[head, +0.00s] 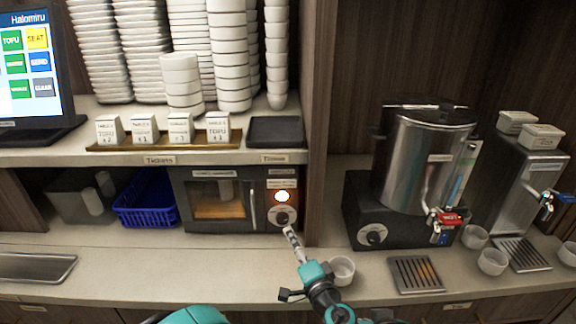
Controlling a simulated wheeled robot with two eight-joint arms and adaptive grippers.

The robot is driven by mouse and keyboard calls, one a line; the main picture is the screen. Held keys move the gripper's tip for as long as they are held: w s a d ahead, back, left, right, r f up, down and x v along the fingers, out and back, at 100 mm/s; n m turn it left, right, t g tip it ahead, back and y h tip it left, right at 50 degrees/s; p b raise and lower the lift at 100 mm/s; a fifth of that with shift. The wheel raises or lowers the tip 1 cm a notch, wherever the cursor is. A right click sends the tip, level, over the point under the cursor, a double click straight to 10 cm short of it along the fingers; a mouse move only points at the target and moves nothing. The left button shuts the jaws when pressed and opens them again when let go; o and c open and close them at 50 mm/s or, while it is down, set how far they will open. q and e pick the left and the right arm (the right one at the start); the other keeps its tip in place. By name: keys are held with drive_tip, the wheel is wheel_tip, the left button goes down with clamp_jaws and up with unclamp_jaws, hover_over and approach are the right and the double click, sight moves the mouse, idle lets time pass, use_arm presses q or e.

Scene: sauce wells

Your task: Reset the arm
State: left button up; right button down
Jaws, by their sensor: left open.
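My left gripper (291,237) reaches up from the bottom middle of the head view. Its grey fingers are open and seen nearly edge-on, with nothing visible between them. The fingertips are close to the lower dial (283,217) of the microwave (218,202); I cannot tell whether they touch it. The microwave's door is closed, its window glows, and an orange light (282,196) is lit above the dial. My right gripper is not in view.
A white cup (341,270) stands just right of my left gripper. A steel urn (424,160) stands on a black base farther right, with a drip grate (415,274) in front. A blue basket (147,201) is left of the microwave.

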use_arm(q)
drive_tip(key=a+n+g, duration=0.1)
drive_tip(key=a, duration=0.3)
drive_tip(key=s+a+n+g, duration=0.1)
drive_tip(key=a+g, duration=0.1)
drive_tip(key=a, duration=0.2)
drive_tip(key=s+a+f+n+g, duration=0.1)
drive_tip(key=a, duration=0.3)
drive_tip(key=shift+a+g, duration=0.1)
drive_tip(key=shift+g, duration=0.2)
drive_tip(key=s+a, duration=0.1)
drive_tip(key=a, duration=0.1)
drive_tip(key=s+a+n+g, duration=0.1)
drive_tip(key=s+a, duration=0.1)
drive_tip(key=s+a+f+n+g, duration=0.1)
drive_tip(key=s+a, duration=0.1)
drive_tip(key=shift+h, duration=0.4)
drive_tip(key=s+a+f+n+g+h, duration=0.2)
drive_tip(key=s+n+h, duration=0.2)
drive_tip(key=s, duration=0.9)
drive_tip(key=shift+s+a+n+g+h, duration=0.3)
drive_tip(key=shift+s+a+n+h, duration=0.1)
drive_tip(key=shift+n, duration=0.4)
